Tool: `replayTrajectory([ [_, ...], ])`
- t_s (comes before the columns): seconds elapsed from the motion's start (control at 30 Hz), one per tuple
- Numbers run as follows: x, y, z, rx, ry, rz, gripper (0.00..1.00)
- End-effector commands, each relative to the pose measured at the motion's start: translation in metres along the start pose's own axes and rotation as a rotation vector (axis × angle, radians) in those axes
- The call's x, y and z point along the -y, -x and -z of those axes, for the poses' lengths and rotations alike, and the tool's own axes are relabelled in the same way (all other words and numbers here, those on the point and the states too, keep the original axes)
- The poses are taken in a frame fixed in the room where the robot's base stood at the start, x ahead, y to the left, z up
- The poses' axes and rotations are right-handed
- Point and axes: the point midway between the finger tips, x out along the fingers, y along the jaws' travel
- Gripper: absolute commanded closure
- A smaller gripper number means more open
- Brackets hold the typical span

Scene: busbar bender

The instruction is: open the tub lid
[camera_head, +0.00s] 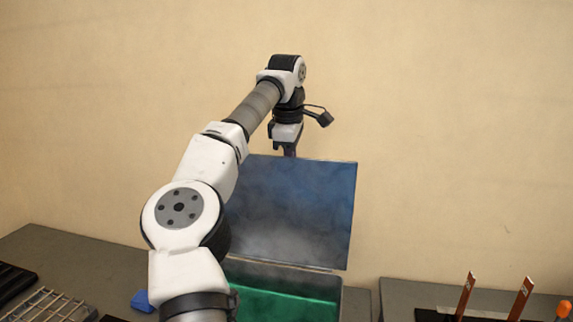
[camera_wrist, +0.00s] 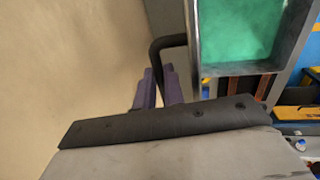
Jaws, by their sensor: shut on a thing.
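The tub lid (camera_head: 300,210), a blue-grey panel, stands raised and nearly upright at the back of the tub. The tub (camera_head: 342,300) is open below it, with a green inside that also shows in the wrist view (camera_wrist: 240,30). My gripper (camera_head: 290,153) is at the lid's top edge in the head view. In the wrist view my gripper's purple fingers (camera_wrist: 158,88) are shut on the lid's dark bent handle (camera_wrist: 168,42), beside the lid seen edge-on (camera_wrist: 193,45). The fingertips and their exact contact are partly hidden.
A plain wall (camera_head: 450,120) stands behind the lid. A wire rack (camera_head: 50,305) and a blue block (camera_head: 142,300) lie at the left. Upright copper-coloured strips (camera_head: 522,298) and an orange-topped item (camera_head: 564,308) stand at the right. My arm covers the tub's left side.

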Motion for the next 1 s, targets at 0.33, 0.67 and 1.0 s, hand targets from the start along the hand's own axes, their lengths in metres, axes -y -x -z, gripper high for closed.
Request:
replayTrajectory([
  [0.33,-0.017,-0.015,-0.001,0.002,-0.002,0.015,1.00],
  [0.67,-0.020,-0.016,0.000,0.002,-0.003,0.016,1.00],
  [1.0,-0.020,-0.015,0.000,0.002,-0.001,0.015,0.75],
])
